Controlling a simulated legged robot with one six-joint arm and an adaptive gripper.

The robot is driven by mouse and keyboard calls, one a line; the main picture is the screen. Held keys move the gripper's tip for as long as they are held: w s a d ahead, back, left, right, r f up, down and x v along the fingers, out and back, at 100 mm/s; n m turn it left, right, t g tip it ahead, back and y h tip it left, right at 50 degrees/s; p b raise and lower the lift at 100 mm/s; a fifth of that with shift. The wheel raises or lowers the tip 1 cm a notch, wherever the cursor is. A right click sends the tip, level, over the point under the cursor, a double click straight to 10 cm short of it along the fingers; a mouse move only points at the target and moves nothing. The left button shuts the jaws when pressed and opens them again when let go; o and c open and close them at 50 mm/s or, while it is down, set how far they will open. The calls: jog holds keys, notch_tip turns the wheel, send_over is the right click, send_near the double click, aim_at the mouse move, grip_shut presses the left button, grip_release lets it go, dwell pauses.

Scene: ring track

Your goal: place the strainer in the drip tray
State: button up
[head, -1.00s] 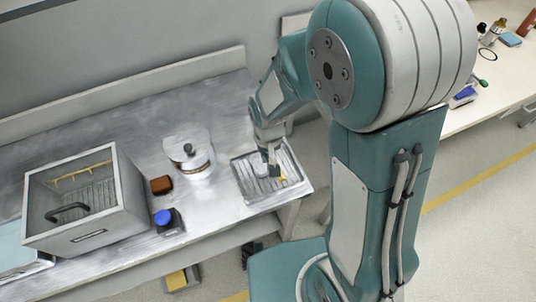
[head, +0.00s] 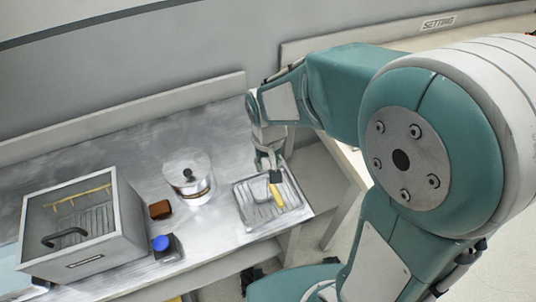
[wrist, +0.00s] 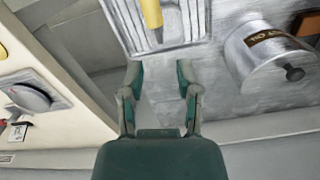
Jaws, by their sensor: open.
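The drip tray (head: 243,214) is a ribbed metal tray at the right end of the bench; it also shows at the top of the wrist view (wrist: 195,40). A yellow handle (head: 277,195), seemingly the strainer's, lies inside the tray. The wrist view shows the yellow handle (wrist: 152,14) beyond the fingertips. A pale rounded shape beside it may be the strainer's bowl, but I cannot tell clearly. My gripper (wrist: 160,78) is open, with nothing between its fingers. In the head view my gripper (head: 268,160) is at the tray's back edge, apart from the yellow handle.
A metal canister with a dark knob (head: 190,180) stands left of the tray; it also shows in the wrist view (wrist: 262,55). A brown block (head: 160,209), a blue-topped jar (head: 162,244) and a grey open box (head: 85,250) stand further left. A wall runs behind the bench.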

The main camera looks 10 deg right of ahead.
notch_tip(320, 180, up, 4)
jog(key=shift+f, duration=0.2)
jog(key=s+d+r+m+t, duration=0.1)
jog(key=s+d+r+t, duration=0.4)
jog(key=s+d+r, duration=0.5)
notch_tip(320, 180, up, 2)
jog(key=shift+s+d+r+t, duration=0.15)
jog(key=shift+s+t, duration=0.15)
jog(key=shift+s, duration=0.3)
dwell(0.6)
